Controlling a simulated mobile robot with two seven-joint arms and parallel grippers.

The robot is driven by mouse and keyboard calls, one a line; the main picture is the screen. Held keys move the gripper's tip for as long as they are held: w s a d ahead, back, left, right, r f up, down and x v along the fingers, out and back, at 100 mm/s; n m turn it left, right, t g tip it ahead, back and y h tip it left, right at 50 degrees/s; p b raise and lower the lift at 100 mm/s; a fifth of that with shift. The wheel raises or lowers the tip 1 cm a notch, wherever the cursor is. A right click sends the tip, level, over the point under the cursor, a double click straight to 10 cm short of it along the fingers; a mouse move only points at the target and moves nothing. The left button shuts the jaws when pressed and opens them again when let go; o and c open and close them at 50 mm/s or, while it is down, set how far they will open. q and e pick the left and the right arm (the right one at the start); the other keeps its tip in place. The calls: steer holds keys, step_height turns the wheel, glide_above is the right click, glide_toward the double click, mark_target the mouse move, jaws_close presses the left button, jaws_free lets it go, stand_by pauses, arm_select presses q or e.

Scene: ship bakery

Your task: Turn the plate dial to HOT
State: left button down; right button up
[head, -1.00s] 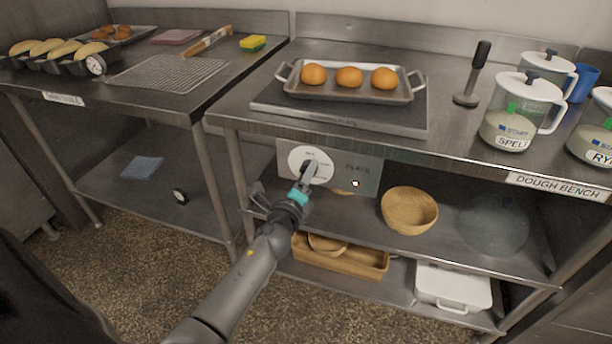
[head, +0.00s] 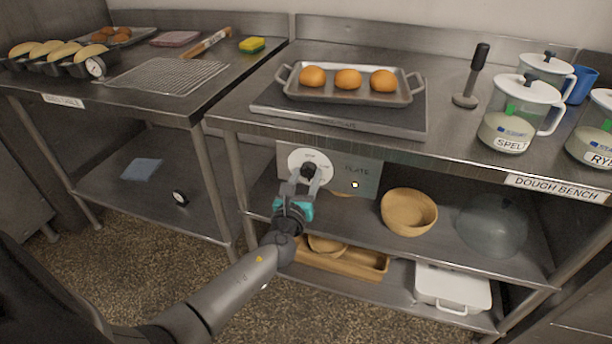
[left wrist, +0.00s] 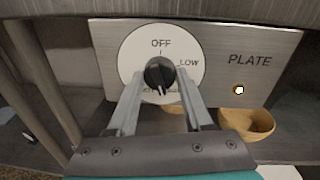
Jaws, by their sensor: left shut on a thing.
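The plate dial is a white disc (head: 297,158) with a black knob (head: 308,170) on a steel panel under the bench top. In the left wrist view the disc (left wrist: 136,50) reads OFF at the top and LOW at the right; lettering along its lower edge is partly hidden. The black knob (left wrist: 159,74) has a pale mark at its lower side, pointing roughly down. My left gripper (head: 306,178) reaches the dial from below and is shut on the knob, one finger at each side. My right gripper is out of view.
The panel reads PLATE beside a small glowing lamp (left wrist: 238,90). Above, a tray (head: 350,98) with three orange-brown buns stands on the hot plate (head: 390,122). The bench edge overhangs the dial.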

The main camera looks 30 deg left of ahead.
arm_select(q)
steer(key=shift+m, duration=1)
steer(key=m+p, duration=0.1)
steer(key=m, duration=0.3)
steer(key=shift+m+t+p, duration=0.3)
steer(key=shift+m+p, duration=0.35)
steer(key=shift+m, duration=1.05)
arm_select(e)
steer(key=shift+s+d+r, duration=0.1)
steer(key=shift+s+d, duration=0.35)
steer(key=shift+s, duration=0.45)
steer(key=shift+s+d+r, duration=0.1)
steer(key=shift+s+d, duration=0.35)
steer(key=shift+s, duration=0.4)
arm_select(q)
steer(key=shift+c, duration=1.6)
jaws_free()
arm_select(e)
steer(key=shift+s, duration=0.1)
arm_select(q)
steer(key=shift+f, duration=0.1)
